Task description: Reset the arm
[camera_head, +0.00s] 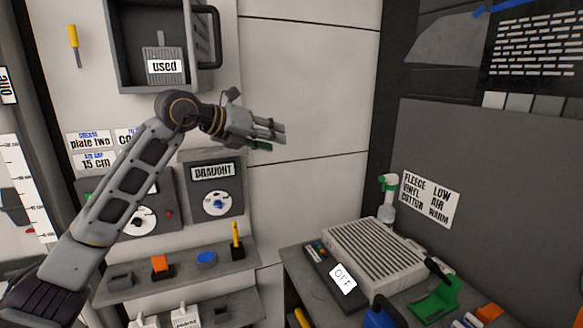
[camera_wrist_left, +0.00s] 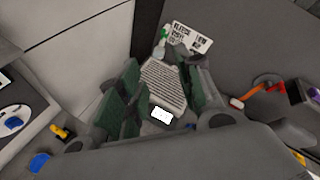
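My left arm reaches up from the lower left in the head view. My left gripper (camera_head: 265,135) is raised in front of the pale wall panels, above and right of the DRAUGHT dial box (camera_head: 217,190). In the left wrist view its green-padded fingers (camera_wrist_left: 160,92) stand apart. The ribbed grey unit (camera_wrist_left: 165,85) shows through the gap, well beyond the fingers, and nothing is held. My right gripper is in neither view.
An open box labelled "used" (camera_head: 125,70) hangs close above the left arm. Below are shelves (camera_head: 185,284) with small coloured items. At right, a bench holds the ribbed unit (camera_head: 375,255), an OFF label (camera_head: 343,278), a spray bottle (camera_head: 387,203) and a green item (camera_head: 436,299).

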